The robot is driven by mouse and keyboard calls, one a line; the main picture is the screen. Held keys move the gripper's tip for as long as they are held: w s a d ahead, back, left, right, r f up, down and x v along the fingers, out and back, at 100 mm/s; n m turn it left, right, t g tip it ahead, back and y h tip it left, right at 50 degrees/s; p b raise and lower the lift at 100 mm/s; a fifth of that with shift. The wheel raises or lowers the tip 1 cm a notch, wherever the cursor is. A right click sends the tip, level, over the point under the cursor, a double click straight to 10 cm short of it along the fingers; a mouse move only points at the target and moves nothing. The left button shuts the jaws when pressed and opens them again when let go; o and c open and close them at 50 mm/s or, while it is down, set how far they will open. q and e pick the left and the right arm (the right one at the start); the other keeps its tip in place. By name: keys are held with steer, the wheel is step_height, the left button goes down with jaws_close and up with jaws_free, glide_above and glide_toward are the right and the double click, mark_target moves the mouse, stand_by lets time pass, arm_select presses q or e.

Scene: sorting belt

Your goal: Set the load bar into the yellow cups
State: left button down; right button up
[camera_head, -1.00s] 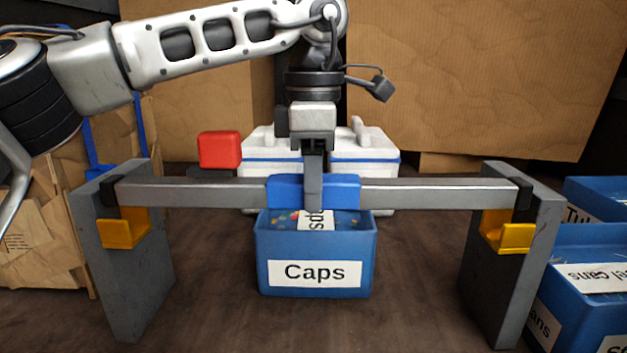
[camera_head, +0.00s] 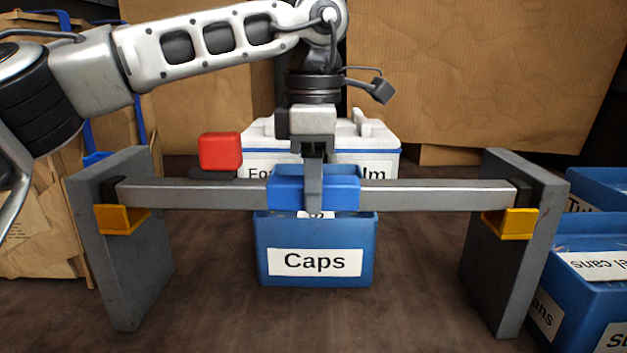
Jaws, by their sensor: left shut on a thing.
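The load bar (camera_head: 430,195) is a long grey beam with black ends and a blue middle block (camera_head: 286,192). It lies level across the view. My left gripper (camera_head: 314,193) comes down from above and is shut on the blue block. The left yellow cup (camera_head: 122,220) and right yellow cup (camera_head: 509,224) are fixed to two grey uprights. The bar's ends are at the cups, with its lower edge at about the height of their front lips. The cup insides are hidden, so I cannot tell whether the bar touches their bottoms. My right gripper is not in view.
A blue Caps bin (camera_head: 315,240) stands behind the bar, between the left upright (camera_head: 128,255) and right upright (camera_head: 510,270). A white box (camera_head: 376,150) is at the back. Blue bins (camera_head: 590,265) crowd the right. The floor in front is clear.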

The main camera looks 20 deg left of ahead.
arm_select(q)
steer(key=shift+f+b, duration=0.8)
steer(key=shift+f, duration=0.3)
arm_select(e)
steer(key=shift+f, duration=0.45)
arm_select(q)
steer(key=c, duration=0.9)
jaws_free()
steer(key=shift+r, duration=0.1)
steer(key=shift+f, duration=0.2)
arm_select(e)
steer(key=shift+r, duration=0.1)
arm_select(q)
steer(key=shift+s+r+p, duration=0.1)
steer(key=shift+r+p, duration=2)
steer(key=shift+r, duration=6.05)
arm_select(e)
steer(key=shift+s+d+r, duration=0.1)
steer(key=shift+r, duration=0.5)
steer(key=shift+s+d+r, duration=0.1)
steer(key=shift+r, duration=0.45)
